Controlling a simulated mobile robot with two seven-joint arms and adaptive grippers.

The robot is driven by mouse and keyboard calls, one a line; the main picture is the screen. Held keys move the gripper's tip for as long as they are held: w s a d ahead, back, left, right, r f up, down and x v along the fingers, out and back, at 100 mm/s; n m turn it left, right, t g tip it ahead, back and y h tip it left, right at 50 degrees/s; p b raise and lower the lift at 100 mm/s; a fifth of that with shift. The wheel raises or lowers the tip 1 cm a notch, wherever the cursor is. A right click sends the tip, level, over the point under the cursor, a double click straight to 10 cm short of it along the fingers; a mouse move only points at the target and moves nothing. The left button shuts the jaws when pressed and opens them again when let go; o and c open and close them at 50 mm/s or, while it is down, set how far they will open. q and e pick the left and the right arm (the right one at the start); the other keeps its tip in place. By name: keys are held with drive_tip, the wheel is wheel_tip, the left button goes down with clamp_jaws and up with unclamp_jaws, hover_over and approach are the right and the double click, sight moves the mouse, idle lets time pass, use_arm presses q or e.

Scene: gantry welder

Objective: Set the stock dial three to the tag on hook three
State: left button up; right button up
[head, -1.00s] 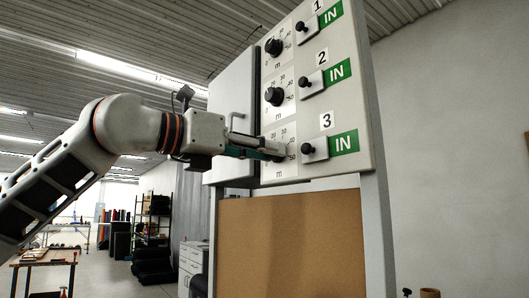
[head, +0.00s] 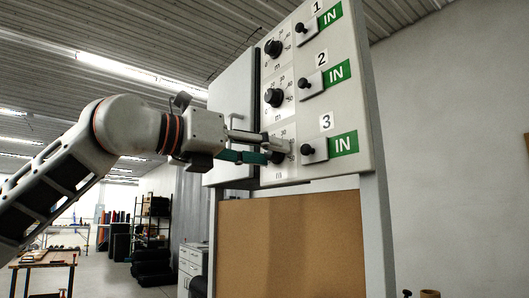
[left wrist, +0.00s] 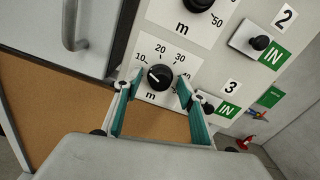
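Dial three (left wrist: 160,76) is a black round knob on a white scale plate marked in m, the lowest of three dials on the grey panel (head: 360,115). Its white pointer mark points up-left, near the 10. My left gripper (head: 270,149) is at this dial. In the left wrist view its teal fingers (left wrist: 160,84) stand one on each side of the knob, with a small gap showing on both sides. In the head view the fingers partly hide the knob. I cannot make out a hook or a tag with a value. My right gripper is not in view.
Dials one (head: 273,47) and two (head: 274,97) sit above. To the right are black-knobbed levers beside green IN plates; lever three (head: 313,150) is close to my fingers. A grey door with a handle (left wrist: 72,25) is at left. A brown board (head: 290,240) is below.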

use_arm(q)
drive_tip(key=shift+s+a, duration=0.1)
drive_tip(key=shift+a, duration=0.05)
drive_tip(key=v, duration=1.1)
drive_tip(key=shift+s+a, duration=0.25)
drive_tip(key=shift+a, duration=0.05)
